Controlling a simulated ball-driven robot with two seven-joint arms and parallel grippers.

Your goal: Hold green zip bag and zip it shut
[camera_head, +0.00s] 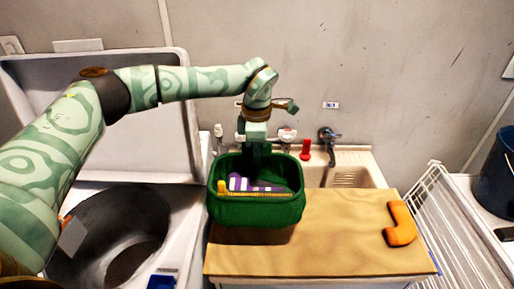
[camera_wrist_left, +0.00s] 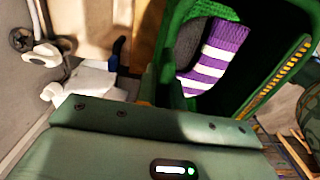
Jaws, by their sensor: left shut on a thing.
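The green zip bag (camera_head: 255,210) stands upright with its mouth open on the tan board. A yellow zipper (camera_head: 262,194) runs along its near rim, with a yellow-orange tab (camera_head: 221,187) at the left end. Inside lies a purple and white striped sock (camera_head: 252,185), also seen in the left wrist view (camera_wrist_left: 219,55). My left gripper (camera_head: 258,152) reaches down from above onto the middle of the bag's far rim and is shut on it. Its fingertips are mostly hidden. In the left wrist view the zipper (camera_wrist_left: 280,75) slants along the right side. My right gripper is not in view.
An orange angled object (camera_head: 400,224) lies on the board's (camera_head: 330,235) right part. A sink (camera_head: 345,177) with a tap (camera_head: 328,138) and a red item (camera_head: 306,149) is behind. A white wire rack (camera_head: 450,225) stands right. An open washer drum (camera_head: 110,235) is at left.

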